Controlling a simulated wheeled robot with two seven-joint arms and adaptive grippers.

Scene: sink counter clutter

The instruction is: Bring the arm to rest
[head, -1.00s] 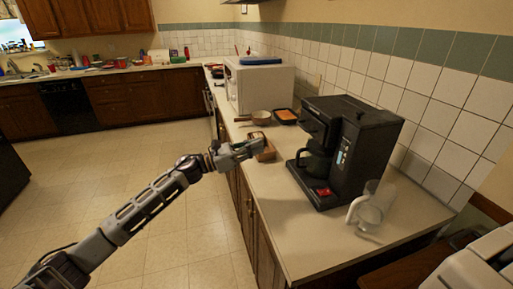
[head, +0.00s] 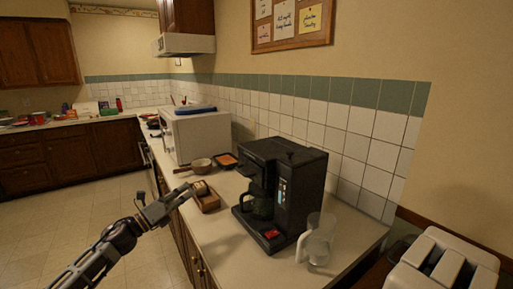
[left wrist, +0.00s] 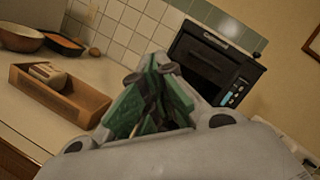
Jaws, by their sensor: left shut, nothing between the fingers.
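My left gripper (head: 186,192) is at the counter's left edge in the head view, near the small wooden box (head: 209,203). In the left wrist view its green-padded fingers (left wrist: 150,92) are closed together with nothing between them. The wooden box (left wrist: 88,106) lies to the left of the fingers there, with a pale beige item (left wrist: 48,74) in it. The gripper looks apart from the box. My right gripper is not in view.
A black coffee maker (head: 300,190) stands on the counter, with a clear pitcher (head: 318,240) in front of it. A bowl (head: 201,165), a dark tray (head: 224,161) and a white microwave (head: 198,137) stand farther back. A white toaster-like appliance (head: 440,262) is at lower right. The floor at left is clear.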

